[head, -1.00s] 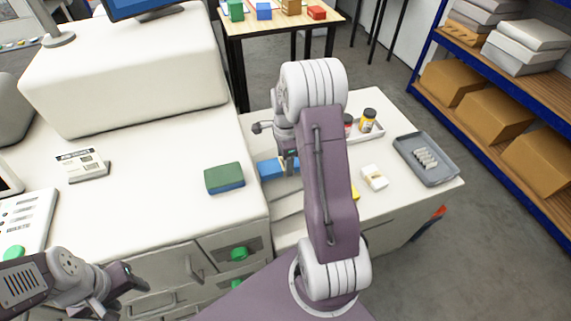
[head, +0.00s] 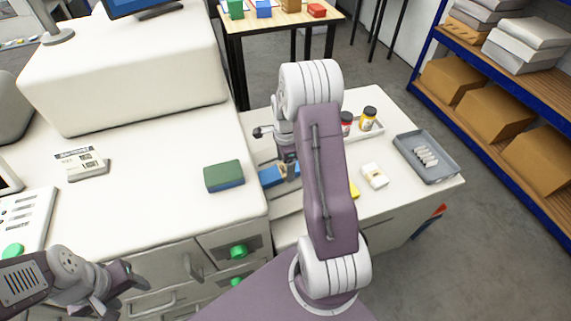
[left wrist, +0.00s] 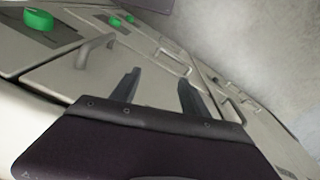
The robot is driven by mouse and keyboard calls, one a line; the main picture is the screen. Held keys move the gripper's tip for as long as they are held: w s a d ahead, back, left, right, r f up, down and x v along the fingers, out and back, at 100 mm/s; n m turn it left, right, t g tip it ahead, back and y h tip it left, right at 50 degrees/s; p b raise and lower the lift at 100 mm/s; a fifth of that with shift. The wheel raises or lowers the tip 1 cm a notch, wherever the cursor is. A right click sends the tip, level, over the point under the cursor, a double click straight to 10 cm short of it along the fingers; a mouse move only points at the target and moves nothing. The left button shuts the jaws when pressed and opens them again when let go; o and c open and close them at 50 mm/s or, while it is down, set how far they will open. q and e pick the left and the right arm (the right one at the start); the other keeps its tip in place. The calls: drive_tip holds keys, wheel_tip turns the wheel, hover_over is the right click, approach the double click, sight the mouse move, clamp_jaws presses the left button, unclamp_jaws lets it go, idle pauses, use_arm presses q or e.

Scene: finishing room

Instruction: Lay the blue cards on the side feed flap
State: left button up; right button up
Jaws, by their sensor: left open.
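The blue cards (head: 270,177) show as a flat blue stack beside the machine's right side, in the head view. My right gripper (head: 288,172) points down at the stack and covers part of it. Its fingertips are hidden, so I cannot tell whether they grip the cards. A pale ledge (head: 288,203), perhaps the side feed flap, shows beside the machine just below the cards, partly behind my right arm. My left gripper (head: 122,288) is open and empty in front of the machine's drawers; its two fingers stand apart in the left wrist view (left wrist: 158,92).
A green-and-blue block (head: 224,176) lies on the machine top. On the right table stand jars (head: 368,119), a small white-and-yellow item (head: 374,176) and a grey tray (head: 427,158) with several white pieces. Green knobs (left wrist: 40,20) and drawer handles are close to my left gripper.

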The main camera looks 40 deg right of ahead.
drive_tip(key=shift+r, duration=0.4)
wheel_tip(320, 180, up, 12)
drive_tip(key=shift+p, duration=0.35)
